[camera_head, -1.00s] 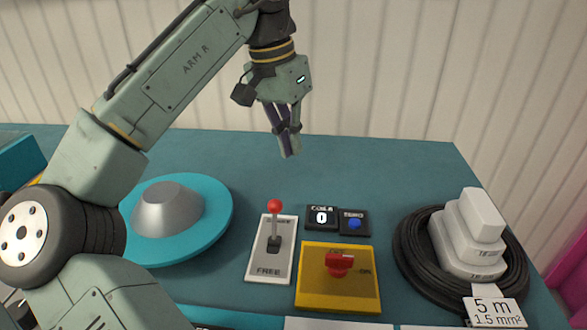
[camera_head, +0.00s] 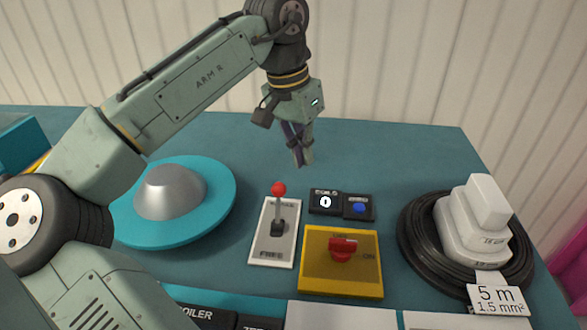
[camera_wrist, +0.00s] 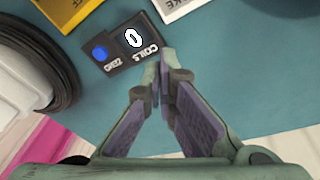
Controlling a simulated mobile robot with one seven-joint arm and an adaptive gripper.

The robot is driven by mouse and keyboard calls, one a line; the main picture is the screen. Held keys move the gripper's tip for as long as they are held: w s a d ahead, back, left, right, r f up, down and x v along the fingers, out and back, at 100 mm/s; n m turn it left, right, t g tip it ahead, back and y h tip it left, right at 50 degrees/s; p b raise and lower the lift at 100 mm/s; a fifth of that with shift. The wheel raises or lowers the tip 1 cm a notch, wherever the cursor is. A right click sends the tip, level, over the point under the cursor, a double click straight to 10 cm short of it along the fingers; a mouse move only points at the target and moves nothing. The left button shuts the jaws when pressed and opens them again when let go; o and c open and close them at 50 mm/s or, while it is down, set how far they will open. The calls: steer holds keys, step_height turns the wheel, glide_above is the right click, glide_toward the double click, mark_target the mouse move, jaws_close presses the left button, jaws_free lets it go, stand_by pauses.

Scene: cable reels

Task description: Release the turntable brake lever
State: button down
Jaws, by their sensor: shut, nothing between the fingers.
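The brake lever (camera_head: 279,208) is a thin stick with a red ball knob on a white plate (camera_head: 265,252). The plate's near end reads FREE, and its far end is partly hidden behind the stick and knob. The lever stands about upright in the head view. The turntable (camera_head: 220,212) is a blue disc with a silver cone, left of the lever. My gripper (camera_head: 302,163) points down beyond the lever, apart from it, with its fingers shut and empty. In the wrist view my gripper's fingertips (camera_wrist: 167,52) meet; a corner of the white plate (camera_wrist: 180,7) shows at the top.
A coil counter (camera_head: 325,202) reading 0 and a blue zero button (camera_head: 359,208) lie between my gripper and a yellow box (camera_head: 316,288) with a red rotary switch (camera_head: 343,247). A black cable coil (camera_head: 412,235) with white stepped blocks (camera_head: 470,240) stands right. The far table is clear.

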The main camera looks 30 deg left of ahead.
mark_target(278, 206)
step_height(278, 206, down, 2)
steer(key=shift+w+d+f, duration=0.1)
steer(key=shift+w+d, duration=0.05)
steer(key=shift+s+f, duration=0.2)
steer(key=shift+f, duration=0.05)
steer(key=shift+s+a+r+p, duration=0.15)
steer(key=shift+s+p, duration=0.1)
steer(key=shift+s, duration=0.6)
steer(key=shift+s+a+r+p, duration=0.1)
steer(key=shift+s+p, duration=0.1)
steer(key=shift+s, duration=0.6)
